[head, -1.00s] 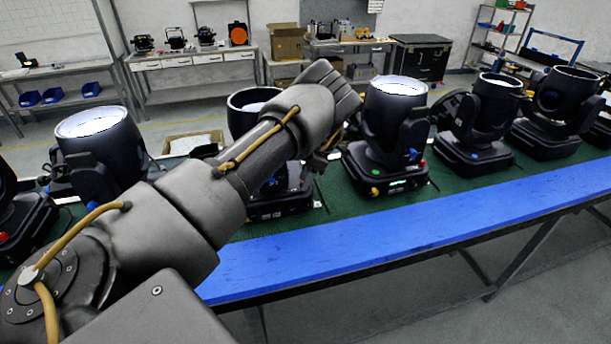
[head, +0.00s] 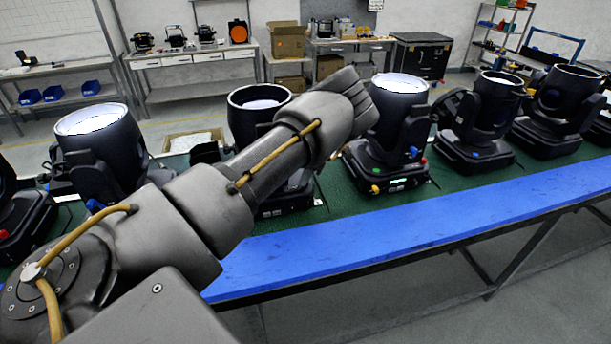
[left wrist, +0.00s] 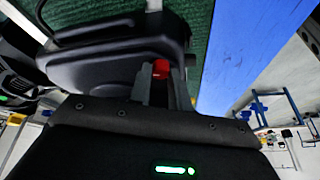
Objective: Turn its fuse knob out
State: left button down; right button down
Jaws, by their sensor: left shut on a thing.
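My left gripper (left wrist: 162,88) is shut on a small red fuse knob (left wrist: 160,70) in the left wrist view. The knob sits between the fingertips, close to the edge of a black fixture base (left wrist: 105,68). I cannot tell whether the knob still touches the base. In the head view my left wrist and hand cover the fingers and this knob. The hand is in front of the left side of a black par can (head: 398,115) with a lit white lens. That can has yellow, blue and red knobs showing on its base. My right gripper is out of view.
Several similar black cans stand in a row on the green bench top, such as one at the left (head: 95,150) and one behind my arm (head: 248,125). A blue strip (head: 400,235) runs along the bench's front edge. Open floor lies in front.

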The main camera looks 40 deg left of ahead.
pick_arm(q)
jog(key=m+t, duration=0.1)
jog(key=m, duration=0.2)
jog(key=shift+r+y, duration=0.1)
jog(key=shift+y, duration=0.2)
jog(key=shift+s+d+m+t+p, duration=0.1)
jog(key=shift+m+t+p, duration=0.5)
jog(key=shift+m, duration=1.1)
jog(key=c, duration=1.3)
grip_release()
jog(key=shift+b, duration=0.3)
jog(key=shift+d+r+b, duration=0.15)
jog(key=shift+r+b, duration=0.15)
jog(key=shift+r, duration=0.1)
jog(key=shift+b+v, duration=1.9)
jog(key=shift+v, duration=3.05)
